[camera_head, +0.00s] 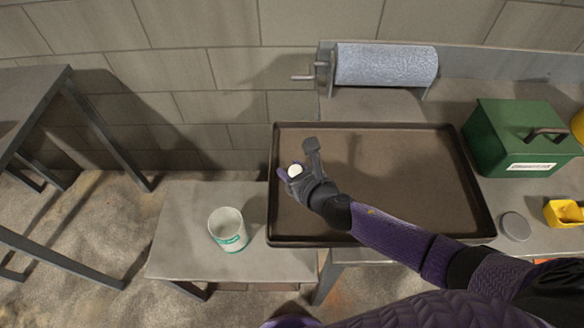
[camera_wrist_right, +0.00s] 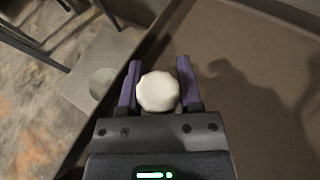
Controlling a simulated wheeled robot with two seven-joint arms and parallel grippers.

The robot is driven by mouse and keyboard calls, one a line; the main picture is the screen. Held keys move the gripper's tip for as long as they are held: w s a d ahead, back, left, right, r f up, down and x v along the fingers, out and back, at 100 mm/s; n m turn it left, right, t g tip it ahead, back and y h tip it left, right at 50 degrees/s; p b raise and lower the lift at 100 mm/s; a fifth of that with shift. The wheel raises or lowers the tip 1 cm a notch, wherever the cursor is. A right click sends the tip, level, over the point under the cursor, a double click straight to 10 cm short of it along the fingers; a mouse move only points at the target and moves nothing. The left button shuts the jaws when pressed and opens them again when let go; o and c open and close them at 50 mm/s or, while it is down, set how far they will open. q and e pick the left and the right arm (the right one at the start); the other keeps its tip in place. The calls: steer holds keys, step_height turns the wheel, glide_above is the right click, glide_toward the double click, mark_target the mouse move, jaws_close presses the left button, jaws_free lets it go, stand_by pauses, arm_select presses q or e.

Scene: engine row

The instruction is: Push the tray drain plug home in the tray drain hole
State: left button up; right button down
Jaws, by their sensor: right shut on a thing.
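A wide dark tray (camera_head: 400,170) with a raised rim lies on the grey bench. My right gripper (camera_head: 291,172) is over the left part of the tray, near its left rim. It is shut on a round white plug (camera_head: 295,170). In the right wrist view the white plug (camera_wrist_right: 158,91) sits between the two purple fingers of the right gripper (camera_wrist_right: 158,85), seen from its top. The drain hole does not show; whether the plug and gripper cover it I cannot tell. The plug's height over the tray floor is unclear. My left gripper is not in view.
A white can (camera_head: 228,230) with a green band stands on a lower grey table (camera_head: 180,225) left of the tray. A paper towel roll (camera_head: 385,65) is behind the tray. A green box (camera_head: 520,138), a grey disc (camera_head: 515,226) and a yellow bin (camera_head: 564,213) stand right.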

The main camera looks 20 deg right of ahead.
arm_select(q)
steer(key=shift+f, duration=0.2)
arm_select(e)
steer(key=shift+f, duration=0.15)
steer(key=shift+c, duration=1)
jaws_free()
steer(key=shift+s, duration=0.25)
steer(key=p+v, duration=0.2)
steer(key=v, duration=0.7)
steer(key=shift+s, duration=0.15)
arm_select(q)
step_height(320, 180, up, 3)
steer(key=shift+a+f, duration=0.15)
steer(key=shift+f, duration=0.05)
arm_select(e)
steer(key=shift+d, duration=0.1)
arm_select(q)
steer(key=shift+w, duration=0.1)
